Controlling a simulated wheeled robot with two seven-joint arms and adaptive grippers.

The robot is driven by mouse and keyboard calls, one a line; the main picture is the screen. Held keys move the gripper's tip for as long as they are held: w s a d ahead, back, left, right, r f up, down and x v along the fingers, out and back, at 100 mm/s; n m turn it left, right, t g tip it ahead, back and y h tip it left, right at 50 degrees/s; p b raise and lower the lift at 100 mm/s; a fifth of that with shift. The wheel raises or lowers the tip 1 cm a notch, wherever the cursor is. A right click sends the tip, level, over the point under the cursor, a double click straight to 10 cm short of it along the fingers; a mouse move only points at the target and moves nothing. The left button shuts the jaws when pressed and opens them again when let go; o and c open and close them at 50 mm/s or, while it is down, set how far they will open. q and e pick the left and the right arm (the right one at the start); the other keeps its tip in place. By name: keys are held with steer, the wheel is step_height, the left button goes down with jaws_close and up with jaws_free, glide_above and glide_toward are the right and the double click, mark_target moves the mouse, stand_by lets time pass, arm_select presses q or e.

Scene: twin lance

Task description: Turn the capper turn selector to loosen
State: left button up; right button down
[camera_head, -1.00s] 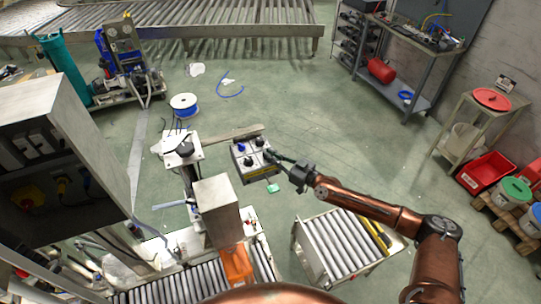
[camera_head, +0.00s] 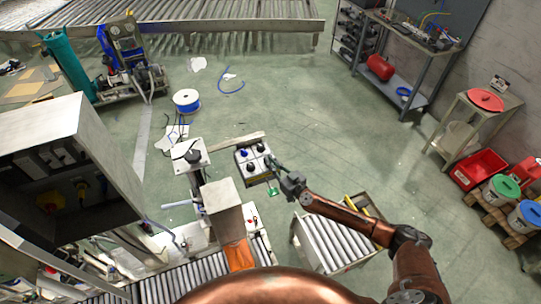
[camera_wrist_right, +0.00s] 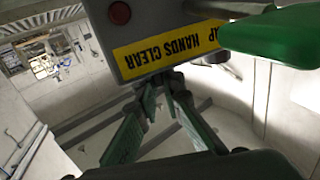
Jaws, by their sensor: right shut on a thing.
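The capper control box (camera_head: 253,175) is a small grey box with several dark knobs and a blue one (camera_head: 244,153) on its top face. My right gripper (camera_head: 272,161) reaches its right edge from the lower right. In the right wrist view the box (camera_wrist_right: 170,25) carries a yellow "HANDS CLEAR" label and a red button. There the gripper's green-padded fingers (camera_wrist_right: 160,92) converge at the box's edge. The gripper is shut on a knob, seemingly the turn selector, which the box and fingers hide. Its setting cannot be read. My left gripper is not in view.
A green tag (camera_head: 272,191) hangs below the box; a green handle (camera_wrist_right: 275,35) is close in the wrist view. A roller conveyor (camera_head: 330,242) stands right of the capper post (camera_head: 226,205).

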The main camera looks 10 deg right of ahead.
steer(key=shift+s+a+r+m+t+h+p, duration=0.15)
steer(key=shift+m+t+h+p, duration=0.15)
steer(key=shift+m+h+p, duration=0.3)
steer(key=shift+a+m+t+h+p, duration=0.1)
steer(key=shift+m+t+h+p, duration=0.3)
steer(key=shift+h, duration=0.5)
steer(key=m+h, duration=0.1)
steer(key=h, duration=0.1)
steer(key=m+h, duration=0.3)
steer(key=h, duration=0.1)
steer(key=shift+a+f+t+h, duration=0.2)
steer(key=shift+a+t+h, duration=0.1)
steer(key=shift+a+h, duration=0.1)
steer(key=shift+m+g+h, duration=0.4)
steer(key=shift+m+h, duration=1)
steer(key=shift+h, duration=0.4)
steer(key=shift+m+h, duration=0.3)
steer(key=shift+h, duration=0.2)
steer(key=c, duration=2.1)
jaws_free()
